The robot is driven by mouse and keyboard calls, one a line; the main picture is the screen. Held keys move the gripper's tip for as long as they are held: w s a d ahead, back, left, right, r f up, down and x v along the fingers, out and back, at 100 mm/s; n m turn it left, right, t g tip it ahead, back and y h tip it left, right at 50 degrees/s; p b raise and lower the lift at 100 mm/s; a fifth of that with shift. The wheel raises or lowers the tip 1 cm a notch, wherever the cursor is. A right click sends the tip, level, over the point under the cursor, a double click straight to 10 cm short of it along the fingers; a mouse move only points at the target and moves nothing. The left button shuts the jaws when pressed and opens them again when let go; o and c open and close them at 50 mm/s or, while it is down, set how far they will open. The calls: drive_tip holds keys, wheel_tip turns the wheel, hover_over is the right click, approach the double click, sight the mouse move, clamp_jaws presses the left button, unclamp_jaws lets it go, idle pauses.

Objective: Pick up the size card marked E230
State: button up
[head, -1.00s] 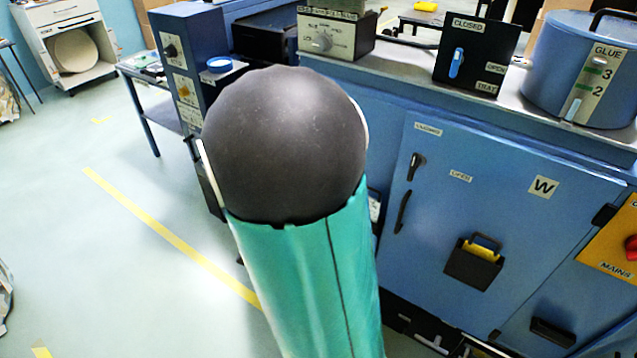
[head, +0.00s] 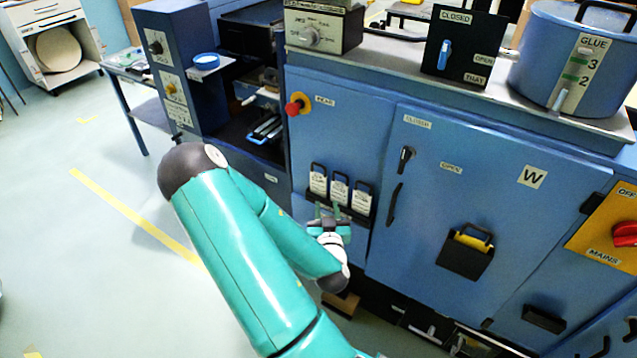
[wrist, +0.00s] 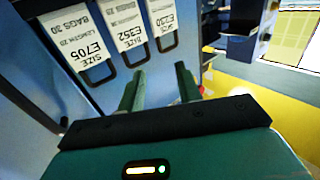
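The size card marked E230 (wrist: 163,18) is the rightmost of three white, dark-handled cards in the wrist view, where the cards appear upside down. In the head view, the matching leftmost card (head: 318,182) stands in a dark rack on the blue cabinet front; its print is too small to read there. My gripper (wrist: 158,78) is open and empty, its two green fingers pointing towards the cards and apart from E230's handle in the picture. In the head view my gripper (head: 328,208) is just below and in front of the rack.
The E352 card (wrist: 125,25) and E705 card (wrist: 80,45) sit beside E230. A red knob (head: 295,106) on a yellow plate juts out above the rack. A cabinet door (head: 480,190) with black handles is to its right. Open floor (head: 100,250) lies to the left.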

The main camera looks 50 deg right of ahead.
approach(325, 175)
drive_tip(key=x, duration=0.8)
clamp_jaws()
